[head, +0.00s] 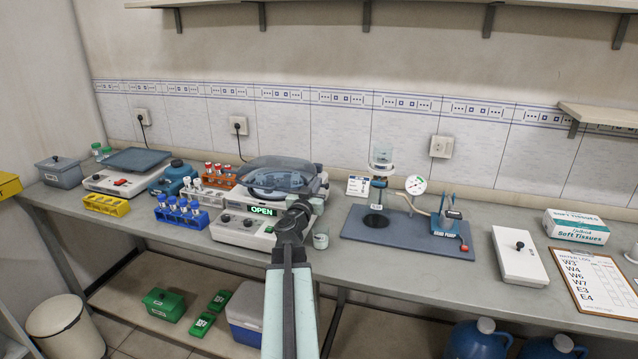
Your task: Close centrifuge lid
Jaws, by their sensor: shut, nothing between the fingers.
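The centrifuge (236,228) is a light box on the bench with a green display reading OPEN on its front. Its dark, see-through round lid (262,166) is over the top of the body. I cannot tell from this angle whether it rests flat on the rim or sits a little above it. My gripper (302,204) is shut and empty at the front right of the centrifuge, close to the lid's near right edge. Whether it touches the lid cannot be told. My arm hides the right part of the centrifuge front.
Racks of red-capped tubes (219,172) and blue-capped tubes (182,210) stand left of the centrifuge. A small glass beaker (321,237) is just right of my arm. A blue-grey board (400,234) with a pump (447,218) lies further right. A shelf (480,4) runs above.

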